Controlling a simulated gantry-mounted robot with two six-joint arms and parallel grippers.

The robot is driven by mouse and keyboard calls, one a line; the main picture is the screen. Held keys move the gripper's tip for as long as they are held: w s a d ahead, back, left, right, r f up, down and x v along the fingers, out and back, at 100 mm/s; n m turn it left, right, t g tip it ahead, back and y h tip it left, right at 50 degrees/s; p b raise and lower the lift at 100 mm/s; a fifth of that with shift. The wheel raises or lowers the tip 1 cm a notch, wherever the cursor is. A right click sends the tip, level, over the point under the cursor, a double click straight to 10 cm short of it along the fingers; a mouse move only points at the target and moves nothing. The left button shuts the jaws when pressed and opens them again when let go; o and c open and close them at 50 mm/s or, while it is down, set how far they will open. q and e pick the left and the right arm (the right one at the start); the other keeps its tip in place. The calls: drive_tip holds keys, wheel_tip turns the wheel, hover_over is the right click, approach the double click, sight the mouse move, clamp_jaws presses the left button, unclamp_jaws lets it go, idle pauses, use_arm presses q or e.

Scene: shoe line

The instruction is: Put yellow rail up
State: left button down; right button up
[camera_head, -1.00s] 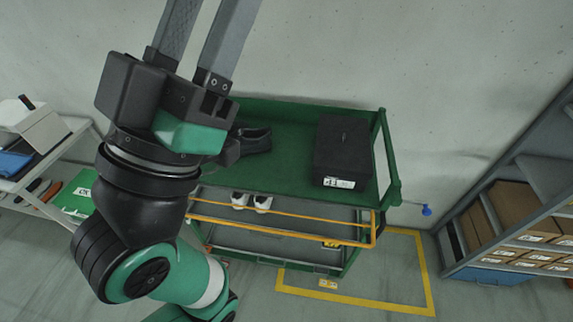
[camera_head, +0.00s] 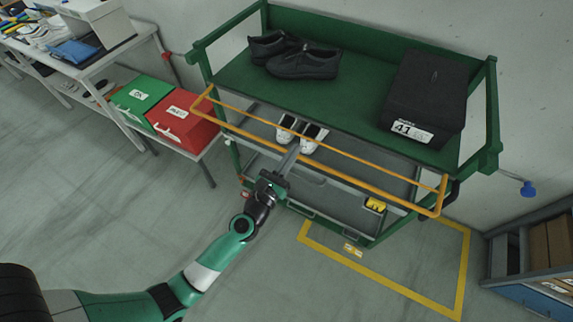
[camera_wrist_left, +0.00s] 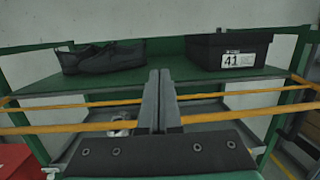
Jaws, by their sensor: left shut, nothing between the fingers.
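The yellow rail (camera_head: 375,186) is a two-bar frame across the front of the green cart (camera_head: 491,110), below its top shelf. It also runs across the left wrist view (camera_wrist_left: 60,128), passing behind the fingers. My left gripper (camera_head: 291,157) is at the cart's front, left of the rail's middle. Its two long grey fingers (camera_wrist_left: 159,100) are shut together with nothing between them. They overlap the rail in the picture; I cannot tell if they touch it. My right gripper is not in view.
Black shoes (camera_head: 305,64) and a black shoebox marked 41 (camera_head: 428,90) sit on the top shelf. White shoes (camera_head: 311,137) are on the lower shelf. Green (camera_head: 140,97) and red (camera_head: 184,123) bins stand left. The floor in front is open.

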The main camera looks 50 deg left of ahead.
use_arm(q)
drive_tip(key=s+a+f+g+b, duration=0.1)
drive_tip(key=s+f+b, duration=0.15)
drive_tip(key=f, duration=0.55)
drive_tip(key=s+a+f+g+b, duration=0.15)
drive_tip(key=s+f, duration=0.25)
drive_tip(key=f, duration=0.4)
drive_tip(key=d+b+x, duration=0.1)
drive_tip(key=b+x, duration=0.1)
drive_tip(key=x, duration=0.8)
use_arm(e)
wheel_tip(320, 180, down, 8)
use_arm(q)
drive_tip(key=r+p, duration=0.5)
drive_tip(key=shift+s, duration=0.3)
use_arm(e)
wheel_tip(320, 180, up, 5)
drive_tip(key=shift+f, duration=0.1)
